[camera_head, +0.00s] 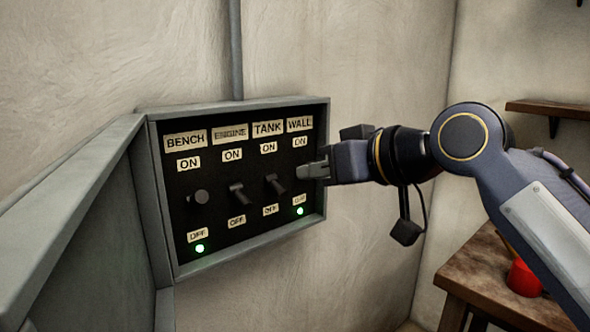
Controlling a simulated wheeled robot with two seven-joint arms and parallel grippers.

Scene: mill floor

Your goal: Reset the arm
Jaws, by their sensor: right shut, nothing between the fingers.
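My right arm comes in from the right. Its gripper (314,170) is shut and empty, with the fingertips at the right side of the switch panel (222,223), in front of the WALL column. Whether the fingers touch the panel I cannot tell. The WALL switch is hidden behind the fingers. The BENCH switch (199,197), ENGINE switch (241,194) and TANK switch (275,185) show as dark levers. Green lights glow under BENCH (200,248) and WALL (300,211). My left gripper is not in view.
The panel's grey box has an open door (72,215) on the left. A conduit (235,50) runs up the wall above it. A wooden table (470,270) with a red object (523,279) stands at the lower right, below my arm. A wooden shelf (550,110) is at the right.

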